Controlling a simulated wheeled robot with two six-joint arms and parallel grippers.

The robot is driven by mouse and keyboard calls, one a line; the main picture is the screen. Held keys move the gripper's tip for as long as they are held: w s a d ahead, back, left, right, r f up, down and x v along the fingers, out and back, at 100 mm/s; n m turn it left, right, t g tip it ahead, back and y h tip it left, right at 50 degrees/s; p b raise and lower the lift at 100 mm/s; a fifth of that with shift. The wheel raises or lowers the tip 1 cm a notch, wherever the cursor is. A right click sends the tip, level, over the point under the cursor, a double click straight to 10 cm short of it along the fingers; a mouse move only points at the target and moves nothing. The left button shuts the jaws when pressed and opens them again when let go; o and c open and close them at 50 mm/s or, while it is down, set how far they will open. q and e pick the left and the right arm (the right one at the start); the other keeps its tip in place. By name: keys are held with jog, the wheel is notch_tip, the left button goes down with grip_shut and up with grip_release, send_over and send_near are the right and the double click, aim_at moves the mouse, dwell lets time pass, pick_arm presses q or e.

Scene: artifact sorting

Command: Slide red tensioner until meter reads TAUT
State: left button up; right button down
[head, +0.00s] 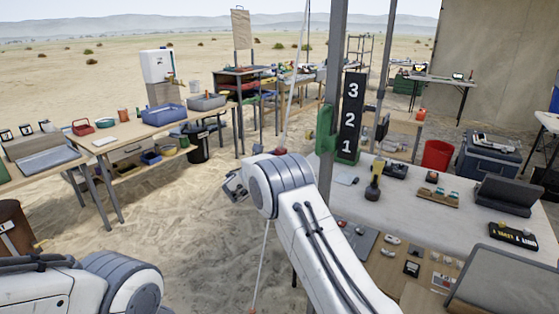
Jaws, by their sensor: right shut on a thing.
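The red tensioner (282,150) shows as a small red piece on a thin pale line, just above the wrist of my right arm. The line (292,90) rises past the top of the picture and comes out again below my wrist. My right gripper (235,187) shows only in part, as dark metal left of the wrist. It is shut on the tensioner, but the wrist hides the contact. I cannot make out a meter reading TAUT. My left arm is at the lower left, and its gripper is out of view.
A black board (351,117) marked 3, 2, 1 stands beside a post with a green bracket (326,128). A pale table (440,222) with small items fills the right. Wooden benches (120,140) stand at the left. Open sand lies between them.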

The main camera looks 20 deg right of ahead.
jog(key=shift+f, duration=0.1)
jog(key=shift+c, duration=2.2)
grip_release()
jog(key=b+v, duration=0.2)
jog(key=v, duration=0.8)
jog(key=shift+a, duration=0.25)
jog(key=shift+s, duration=0.2)
